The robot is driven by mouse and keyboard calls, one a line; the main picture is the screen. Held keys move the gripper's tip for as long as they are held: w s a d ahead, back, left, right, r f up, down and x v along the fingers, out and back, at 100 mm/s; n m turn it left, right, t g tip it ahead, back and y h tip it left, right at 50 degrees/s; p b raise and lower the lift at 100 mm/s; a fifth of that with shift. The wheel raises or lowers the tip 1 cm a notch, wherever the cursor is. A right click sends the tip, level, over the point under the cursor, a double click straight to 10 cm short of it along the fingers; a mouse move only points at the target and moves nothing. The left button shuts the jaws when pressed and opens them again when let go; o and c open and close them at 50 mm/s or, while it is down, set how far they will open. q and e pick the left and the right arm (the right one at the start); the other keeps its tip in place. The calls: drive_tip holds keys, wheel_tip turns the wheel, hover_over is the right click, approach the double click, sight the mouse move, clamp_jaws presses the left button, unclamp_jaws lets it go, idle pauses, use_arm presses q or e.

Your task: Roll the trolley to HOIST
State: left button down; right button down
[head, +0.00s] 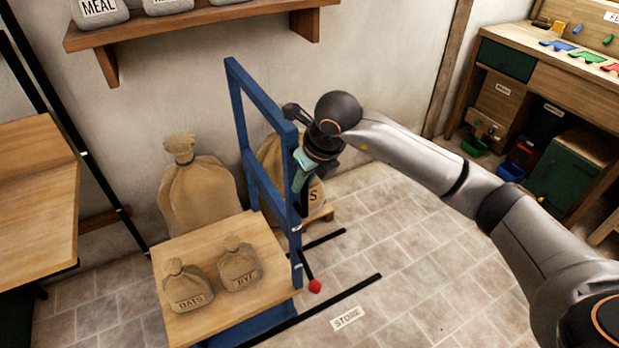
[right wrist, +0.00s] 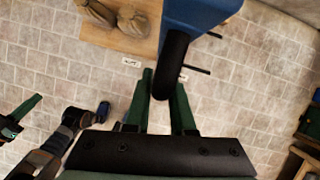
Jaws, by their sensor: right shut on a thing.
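The trolley (head: 262,105) has a tall blue frame and a wooden deck (head: 205,307), which carries two small sacks, oats (head: 187,286) and rye (head: 238,264). A red knob (head: 315,286) on a dark lever shows low beside the frame. My right gripper (head: 302,170) is shut on the trolley's frame side. In the right wrist view its green fingers (right wrist: 163,88) flank a black grip (right wrist: 172,62) on the blue frame. My left gripper is outside the head view. A green finger-like part (right wrist: 20,112) at the left of the right wrist view seems to belong to it.
The floor sign beside the trolley reads STORE (head: 347,318), between black floor lines (head: 345,300). Large sacks (head: 196,185) stand behind by the wall, one on a small pallet. A table (head: 40,190) is at left, a workbench (head: 555,80) at right. Tiled floor to the right is clear.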

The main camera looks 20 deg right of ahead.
drive_tip(key=shift+a, duration=0.3)
drive_tip(key=c, duration=0.8)
unclamp_jaws()
drive_tip(key=shift+o, duration=0.2)
drive_tip(key=shift+r, duration=0.1)
drive_tip(key=v, duration=1.2)
drive_tip(key=shift+s, duration=0.15)
drive_tip(key=shift+r, duration=0.1)
